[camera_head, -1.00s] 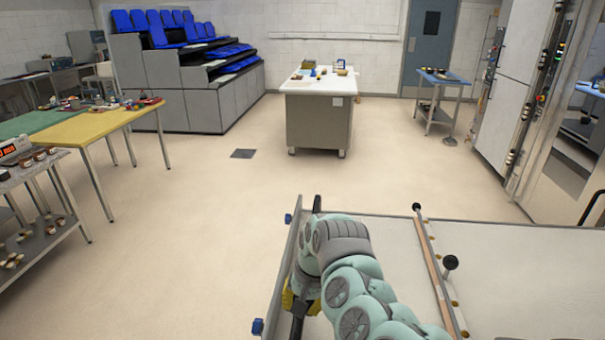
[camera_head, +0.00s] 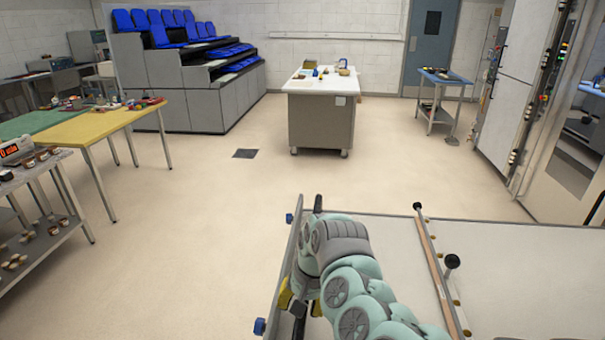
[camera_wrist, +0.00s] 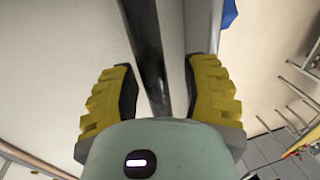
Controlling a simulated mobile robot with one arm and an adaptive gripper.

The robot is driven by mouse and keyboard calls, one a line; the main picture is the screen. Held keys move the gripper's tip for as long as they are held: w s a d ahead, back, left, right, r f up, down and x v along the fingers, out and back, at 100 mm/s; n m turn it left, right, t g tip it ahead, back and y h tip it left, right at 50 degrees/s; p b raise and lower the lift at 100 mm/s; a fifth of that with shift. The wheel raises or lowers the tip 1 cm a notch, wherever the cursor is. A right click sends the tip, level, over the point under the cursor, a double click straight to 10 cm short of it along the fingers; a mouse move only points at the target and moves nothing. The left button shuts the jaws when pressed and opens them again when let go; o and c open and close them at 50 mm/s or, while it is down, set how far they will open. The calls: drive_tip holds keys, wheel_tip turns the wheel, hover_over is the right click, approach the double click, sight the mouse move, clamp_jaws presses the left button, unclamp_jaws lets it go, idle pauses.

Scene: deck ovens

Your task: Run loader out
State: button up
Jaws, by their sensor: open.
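The loader (camera_head: 390,240) is a long pale flat bed with a grey metal front rail (camera_head: 284,265) and blue knobs. It fills the lower right of the head view, and its pale surface also shows in the wrist view (camera_wrist: 60,60). A dark bar (camera_wrist: 147,45) runs along the rail side. My gripper (camera_wrist: 160,88) is open, with the bar passing between its two yellow-padded fingers. Gaps show beside the bar, so the fingers do not visibly clamp it. In the head view my arm hides much of the gripper (camera_head: 300,296).
A wooden strip with black knobs (camera_head: 440,275) crosses the loader. Open floor (camera_head: 240,220) lies ahead. A yellow-topped table (camera_head: 95,127) and a steel cart (camera_head: 45,240) stand left, a white-topped table (camera_head: 322,85) ahead, and the oven front (camera_head: 515,100) right.

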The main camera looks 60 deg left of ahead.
drive_tip(key=shift+o, duration=0.3)
drive_tip(key=shift+r, duration=0.1)
drive_tip(key=shift+w+r, duration=0.15)
drive_tip(key=shift+r, duration=0.3)
wheel_tip(320, 180, up, 11)
drive_tip(key=w+d, duration=0.1)
drive_tip(key=shift+w+d, duration=0.25)
drive_tip(key=shift+w, duration=0.05)
drive_tip(key=shift+f, duration=0.1)
idle(0.3)
